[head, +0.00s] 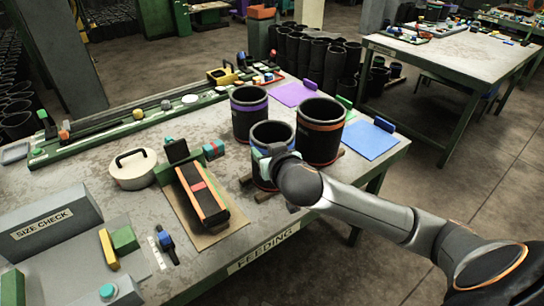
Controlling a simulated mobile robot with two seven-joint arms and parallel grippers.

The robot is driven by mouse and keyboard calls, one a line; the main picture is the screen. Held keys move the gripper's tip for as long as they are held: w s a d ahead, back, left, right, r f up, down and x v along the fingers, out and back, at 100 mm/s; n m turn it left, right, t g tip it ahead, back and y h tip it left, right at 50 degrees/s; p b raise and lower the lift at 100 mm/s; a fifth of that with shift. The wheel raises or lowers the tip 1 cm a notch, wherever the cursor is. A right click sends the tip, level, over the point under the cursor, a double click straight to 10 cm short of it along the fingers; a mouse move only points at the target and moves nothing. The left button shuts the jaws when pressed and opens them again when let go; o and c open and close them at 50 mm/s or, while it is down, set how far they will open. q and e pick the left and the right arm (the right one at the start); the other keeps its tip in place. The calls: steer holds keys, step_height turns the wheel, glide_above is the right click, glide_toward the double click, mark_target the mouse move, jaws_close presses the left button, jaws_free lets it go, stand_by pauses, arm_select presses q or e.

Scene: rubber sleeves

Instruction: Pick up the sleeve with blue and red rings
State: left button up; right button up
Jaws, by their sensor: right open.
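The sleeve with a blue ring near its top (271,131) stands upright on the near table, in front of two other black sleeves. A little red shows near its base; my gripper and wrist hide much of its front. My right gripper (267,160) is at the front of this sleeve, near its rim, with its jaws open. Whether it touches the sleeve, or a finger reaches inside, I cannot tell. A sleeve with a purple ring (249,116) stands behind to the left. A larger sleeve with an orange ring (320,140) stands close on the right. My left gripper is not in view.
The near table (225,255) also holds a blue mat (369,140), a purple mat (293,94), a white round lidded pot (133,169), a black-and-orange block (201,193) and a grey size check box (45,222). A green rail (110,135) runs along the back.

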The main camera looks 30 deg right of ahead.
mark_target(253, 138)
steer(key=x, duration=0.7)
steer(key=shift+d+r+p, duration=0.15)
steer(key=shift+p, duration=0.15)
steer(key=shift+a+p+x, duration=0.2)
steer(key=shift+p+x, duration=0.3)
steer(key=shift+x, duration=2.3)
steer(key=shift+r, duration=0.1)
steer(key=shift+c, duration=0.3)
jaws_close()
steer(key=shift+s+a, duration=0.1)
